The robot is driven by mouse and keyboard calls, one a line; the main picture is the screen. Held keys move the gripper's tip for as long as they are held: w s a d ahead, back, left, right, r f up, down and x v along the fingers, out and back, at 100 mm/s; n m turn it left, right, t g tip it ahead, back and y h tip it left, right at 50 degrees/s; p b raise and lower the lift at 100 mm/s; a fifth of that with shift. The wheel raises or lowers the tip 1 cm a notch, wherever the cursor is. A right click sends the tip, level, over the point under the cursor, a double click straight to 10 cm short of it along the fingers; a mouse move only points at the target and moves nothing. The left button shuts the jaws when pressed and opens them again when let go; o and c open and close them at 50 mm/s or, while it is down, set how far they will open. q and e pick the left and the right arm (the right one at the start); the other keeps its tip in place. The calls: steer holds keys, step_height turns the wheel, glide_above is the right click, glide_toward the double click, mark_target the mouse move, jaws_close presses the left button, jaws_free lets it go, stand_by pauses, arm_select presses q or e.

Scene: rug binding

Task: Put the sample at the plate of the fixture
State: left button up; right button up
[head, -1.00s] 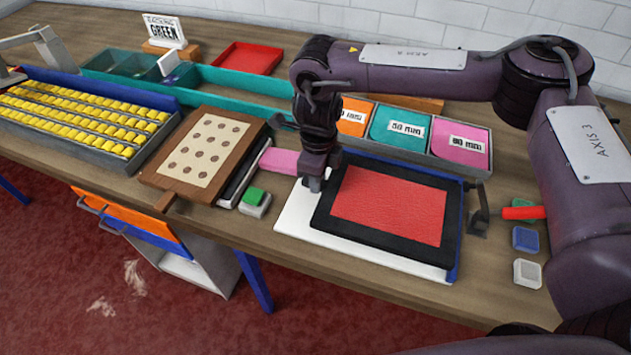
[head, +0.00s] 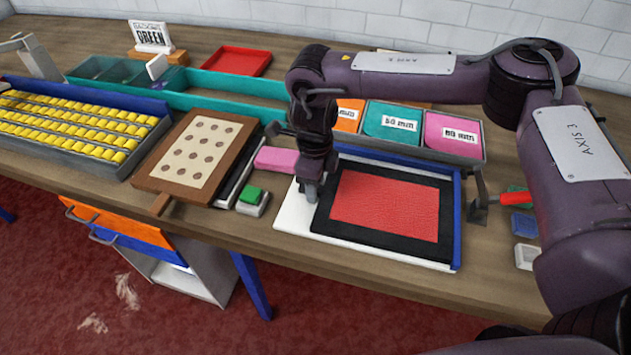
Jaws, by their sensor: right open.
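The sample, a red textured piece with a wide black border (head: 388,205), lies on the white plate (head: 293,222) of the fixture. Blue fences (head: 458,215) run along the plate's back and right sides. A narrow gap shows between the sample's right edge and the right fence. A strip of bare plate shows at the left. My right gripper (head: 311,192) points down at the sample's left edge, with its jaws open. Its fingertips are small, and I cannot tell if they touch the sample. My left gripper is out of view.
A clamp with a red handle (head: 514,197) stands right of the fixture, partly behind my right arm. Left of it are a green-topped block (head: 251,195), a pink block (head: 276,160) and a brown perforated board (head: 194,152). A tray of labelled pieces (head: 452,135) stands behind.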

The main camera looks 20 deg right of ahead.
steer(key=shift+w+r, duration=0.1)
steer(key=shift+r, duration=0.25)
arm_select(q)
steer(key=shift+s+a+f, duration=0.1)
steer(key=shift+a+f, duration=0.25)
arm_select(e)
step_height(320, 180, up, 11)
